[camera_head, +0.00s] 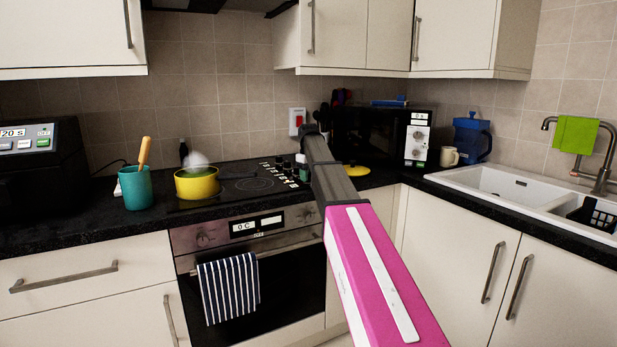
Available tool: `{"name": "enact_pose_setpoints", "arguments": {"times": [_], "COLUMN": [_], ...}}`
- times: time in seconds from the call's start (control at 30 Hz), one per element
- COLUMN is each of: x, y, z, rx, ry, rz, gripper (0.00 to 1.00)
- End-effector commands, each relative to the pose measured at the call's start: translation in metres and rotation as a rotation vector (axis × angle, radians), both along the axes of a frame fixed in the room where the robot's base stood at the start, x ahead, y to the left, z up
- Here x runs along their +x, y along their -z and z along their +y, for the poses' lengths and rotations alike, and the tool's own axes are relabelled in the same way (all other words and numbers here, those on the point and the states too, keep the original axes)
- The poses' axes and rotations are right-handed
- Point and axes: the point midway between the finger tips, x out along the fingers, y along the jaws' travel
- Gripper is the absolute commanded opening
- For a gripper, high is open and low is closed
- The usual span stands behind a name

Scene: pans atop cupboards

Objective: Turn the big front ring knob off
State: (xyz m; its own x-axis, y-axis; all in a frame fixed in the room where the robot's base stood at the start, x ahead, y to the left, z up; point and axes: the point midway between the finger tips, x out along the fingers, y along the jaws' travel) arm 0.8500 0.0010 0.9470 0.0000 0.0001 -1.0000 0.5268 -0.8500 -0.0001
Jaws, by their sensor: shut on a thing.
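The black hob (228,172) is set in the counter, with a column of small pale control knobs (279,170) along its right side. My gripper (303,167) is at the end of my arm, down at the right end of this knob area. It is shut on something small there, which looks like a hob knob. The fingertips are mostly hidden by my arm, and I cannot tell which knob it is or how it is turned. A yellow pot (197,186) stands on the hob's front left ring, with pale steam above it. The front right ring (254,184) is bare.
A teal utensil pot (136,189) stands left of the hob. The oven (285,262) below has a striped towel (229,288) on its handle. A black microwave (372,138), a mug (449,157), a blue jug (471,138) and the sink (515,186) are to the right.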

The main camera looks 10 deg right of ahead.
Motion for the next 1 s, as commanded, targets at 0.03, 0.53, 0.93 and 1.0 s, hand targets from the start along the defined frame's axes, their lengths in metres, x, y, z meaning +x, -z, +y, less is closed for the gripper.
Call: {"name": "enact_pose_setpoints", "arguments": {"times": [0.03, 0.53, 0.93, 1.0], "x": [-0.0001, -0.0001, 0.0001, 0.0001], "y": [-0.0003, -0.0004, -0.0003, -0.0022], "z": [-0.0001, -0.0001, -0.0001, 0.0], "rx": [-0.001, -0.001, 0.0, 0.0], "ry": [-0.011, -0.039, -0.037, -0.037], "rz": [0.001, 0.001, 0.0, 0.0], "gripper": [0.15, 0.15, 0.65, 0.65]}}
